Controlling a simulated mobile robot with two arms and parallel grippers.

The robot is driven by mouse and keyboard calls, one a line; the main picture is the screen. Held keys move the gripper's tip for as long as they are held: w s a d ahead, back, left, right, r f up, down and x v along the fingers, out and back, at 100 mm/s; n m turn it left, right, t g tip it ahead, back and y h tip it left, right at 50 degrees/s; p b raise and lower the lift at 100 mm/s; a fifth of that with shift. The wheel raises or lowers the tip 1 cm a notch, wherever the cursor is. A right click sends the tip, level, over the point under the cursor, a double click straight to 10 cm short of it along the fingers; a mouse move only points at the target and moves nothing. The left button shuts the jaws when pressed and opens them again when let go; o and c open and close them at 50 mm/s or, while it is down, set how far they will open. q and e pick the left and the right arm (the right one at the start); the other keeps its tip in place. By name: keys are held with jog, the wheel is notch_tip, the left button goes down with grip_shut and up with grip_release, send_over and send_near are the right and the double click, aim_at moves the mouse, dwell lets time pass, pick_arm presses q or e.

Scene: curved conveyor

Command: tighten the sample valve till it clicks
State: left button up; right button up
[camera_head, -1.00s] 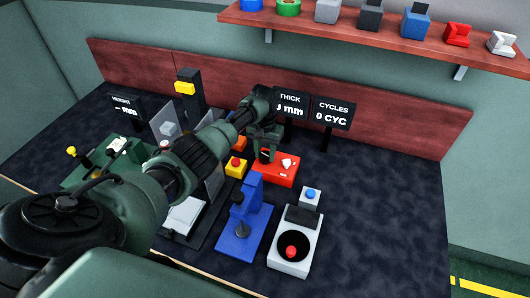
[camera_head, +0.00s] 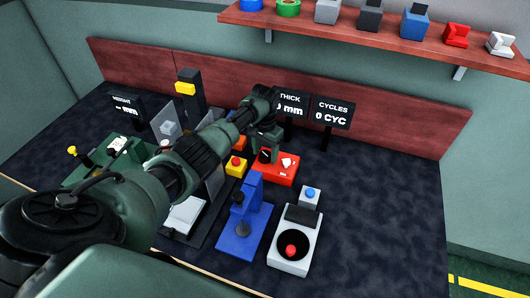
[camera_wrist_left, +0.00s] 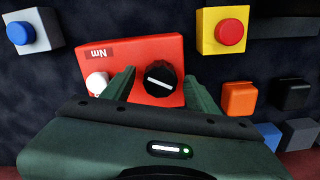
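The sample valve appears to be the red box (camera_head: 275,169) with a black round knob (camera_wrist_left: 160,80) that has a white line across it. In the left wrist view the box (camera_wrist_left: 125,53) bears an "Nm" label, and a white part sits beside the knob. My left gripper (camera_wrist_left: 160,86) is open, with one finger on each side of the knob and a visible gap to it. In the head view the left gripper (camera_head: 265,146) is over the box and partly covers the knob. My right gripper is not in view.
A yellow box with a red button (camera_head: 236,167) stands close to the red box. A blue stand (camera_head: 245,225) and a white device with a red button (camera_head: 291,251) stand in front. A cycles display (camera_head: 332,113) is behind. The table at right is clear.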

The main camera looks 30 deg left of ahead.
aim_at(265, 154)
pick_arm(q)
jog(key=shift+r, duration=3.9)
jog(key=shift+w, duration=0.1)
